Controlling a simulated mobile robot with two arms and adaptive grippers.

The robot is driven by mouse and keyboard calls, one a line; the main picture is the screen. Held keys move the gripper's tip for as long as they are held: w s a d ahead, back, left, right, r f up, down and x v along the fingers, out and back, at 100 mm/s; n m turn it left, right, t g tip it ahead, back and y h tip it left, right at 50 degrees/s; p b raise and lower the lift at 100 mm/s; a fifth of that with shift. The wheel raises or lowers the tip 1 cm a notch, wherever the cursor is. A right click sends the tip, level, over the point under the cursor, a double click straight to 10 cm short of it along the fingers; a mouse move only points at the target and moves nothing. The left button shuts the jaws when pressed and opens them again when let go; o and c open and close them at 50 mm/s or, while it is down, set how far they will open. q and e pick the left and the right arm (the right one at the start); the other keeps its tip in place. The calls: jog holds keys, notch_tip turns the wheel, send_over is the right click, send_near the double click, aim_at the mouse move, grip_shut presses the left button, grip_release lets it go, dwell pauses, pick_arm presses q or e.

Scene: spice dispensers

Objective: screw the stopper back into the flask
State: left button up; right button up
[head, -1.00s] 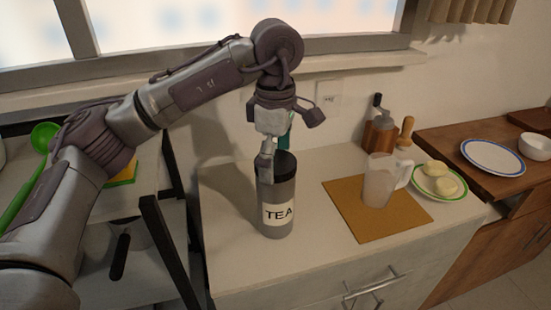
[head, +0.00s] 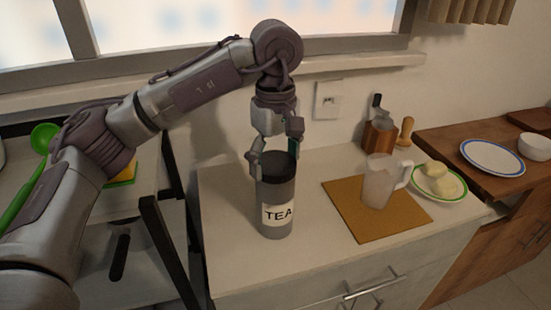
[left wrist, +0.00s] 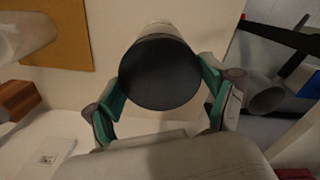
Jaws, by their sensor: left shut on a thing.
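The grey flask (head: 277,217) with a white TEA label stands upright on the counter. The black stopper (head: 281,168) is at the flask's top, in line with it; I cannot tell how far it is screwed in. My left gripper (head: 276,158) comes down from above, its fingers on either side of the stopper and shut on it. In the left wrist view the stopper's round dark top (left wrist: 160,73) lies between the green finger pads and hides most of the flask. My right gripper is not in view.
Right of the flask, a frosted jug (head: 379,182) stands on a brown mat (head: 405,222). Behind are a green-rimmed plate (head: 454,196) and a wooden holder (head: 378,139). A dark rack (head: 165,240) is at the left. The counter around the flask is clear.

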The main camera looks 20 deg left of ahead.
pick_arm(q)
jog(key=shift+f+m, duration=0.15)
jog(key=shift+m, duration=0.25)
jog(key=o, duration=1.2)
jog(key=shift+o, duration=0.2)
